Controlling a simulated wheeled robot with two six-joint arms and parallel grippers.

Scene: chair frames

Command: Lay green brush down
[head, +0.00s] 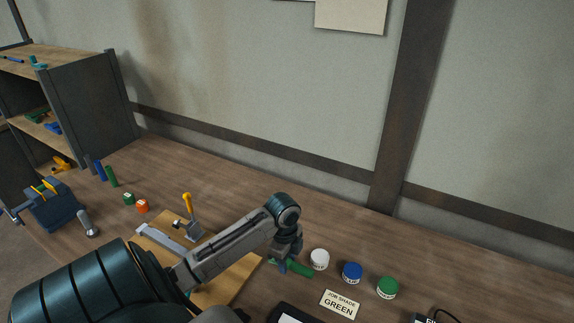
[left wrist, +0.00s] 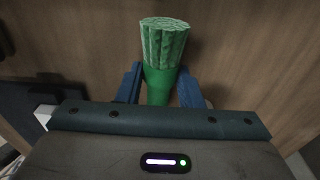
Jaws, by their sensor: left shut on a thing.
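The green brush (left wrist: 158,85) is between the blue fingers of my left gripper (left wrist: 160,90), with its bristle end pointing away in the left wrist view. In the head view the green brush (head: 300,269) shows beside the left gripper (head: 283,266), low over or at the workbench, near the jars. I cannot tell whether it touches the bench. My left gripper is shut on it. A small card (head: 340,304) reading "JOB SHADE GREEN" lies on the bench to its right. My right gripper is not in view.
White (head: 320,260), blue (head: 353,272) and green (head: 387,288) jars stand right of the gripper. A wooden board (head: 232,283) with a clamp lies under my arm. The bench behind the jars is clear.

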